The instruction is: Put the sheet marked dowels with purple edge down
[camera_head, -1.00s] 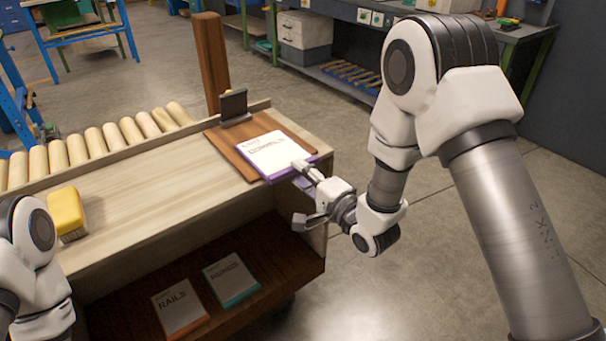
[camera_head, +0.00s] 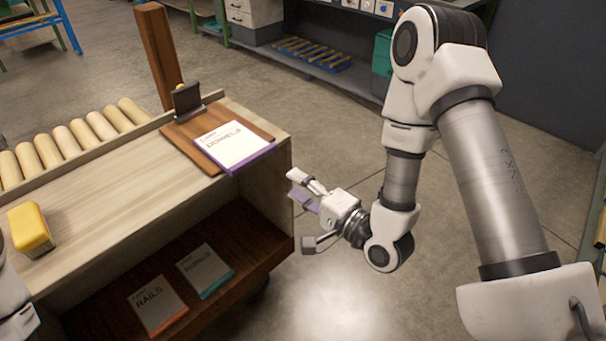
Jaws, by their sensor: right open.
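The dowels sheet (camera_head: 232,143), white with a purple edge, lies flat on a brown wooden board (camera_head: 182,136) on top of the wooden bench (camera_head: 125,205). Its printed face is up and its purple edge faces the bench's front right. My right gripper (camera_head: 303,215) is open and empty, to the right of the bench and apart from the sheet. Part of my left arm shows at the left edge; its gripper is out of view.
A dark holder (camera_head: 187,101) stands behind the sheet near a wooden post (camera_head: 158,55). A yellow block (camera_head: 30,229) sits on the bench's left. The rails sheet (camera_head: 157,305) and another sheet (camera_head: 205,270) lie on the lower shelf. Wooden rollers (camera_head: 70,141) run behind. Floor on the right is clear.

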